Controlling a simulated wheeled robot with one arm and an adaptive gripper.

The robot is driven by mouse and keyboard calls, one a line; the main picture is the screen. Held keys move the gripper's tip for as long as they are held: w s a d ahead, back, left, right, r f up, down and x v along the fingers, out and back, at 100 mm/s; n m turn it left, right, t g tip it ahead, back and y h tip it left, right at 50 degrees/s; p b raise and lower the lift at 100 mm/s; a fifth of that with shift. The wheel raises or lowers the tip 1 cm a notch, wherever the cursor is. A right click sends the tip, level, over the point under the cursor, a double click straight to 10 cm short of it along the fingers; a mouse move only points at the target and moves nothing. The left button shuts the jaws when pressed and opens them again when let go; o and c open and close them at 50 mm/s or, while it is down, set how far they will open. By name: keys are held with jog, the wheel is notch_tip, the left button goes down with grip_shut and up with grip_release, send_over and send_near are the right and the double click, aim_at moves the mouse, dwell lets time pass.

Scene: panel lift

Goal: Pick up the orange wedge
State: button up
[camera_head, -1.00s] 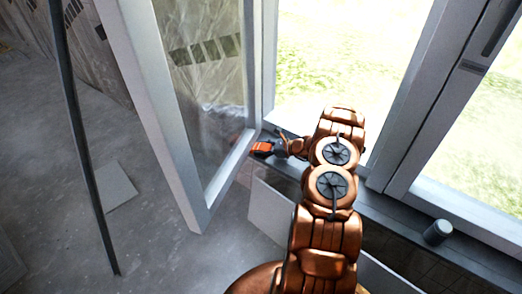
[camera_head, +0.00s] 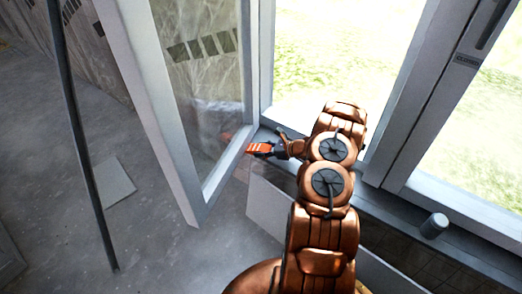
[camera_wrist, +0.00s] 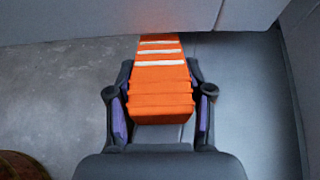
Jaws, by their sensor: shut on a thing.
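The orange wedge (camera_wrist: 160,85) is ribbed, with pale stripes toward its far end. In the wrist view it lies between the two purple-padded fingers of my gripper (camera_wrist: 160,112), which is shut on it. Its far end reaches to the lower edge of a grey frame. In the head view the wedge (camera_head: 259,148) shows small at the tip of my gripper (camera_head: 275,150), by the lower corner of the open window sash (camera_head: 190,190). I cannot tell whether the wedge still touches the sash or the sill.
The grey sill (camera_head: 385,215) runs along the window to the right, with a small grey cylinder (camera_head: 434,225) on it. A thin dark pole (camera_head: 82,150) stands at the left. The concrete floor (camera_head: 150,245) below the sash is mostly clear.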

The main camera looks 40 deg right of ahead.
jog(key=shift+a, duration=0.1)
jog(key=o, duration=1.3)
jog(key=shift+w+a, duration=0.1)
jog(key=shift+s+d+r, duration=0.1)
jog(key=shift+s+d, duration=0.15)
jog(key=shift+d, duration=0.05)
jog(key=v, duration=1.1)
jog(key=shift+s+r, duration=0.1)
jog(key=shift+r, duration=0.05)
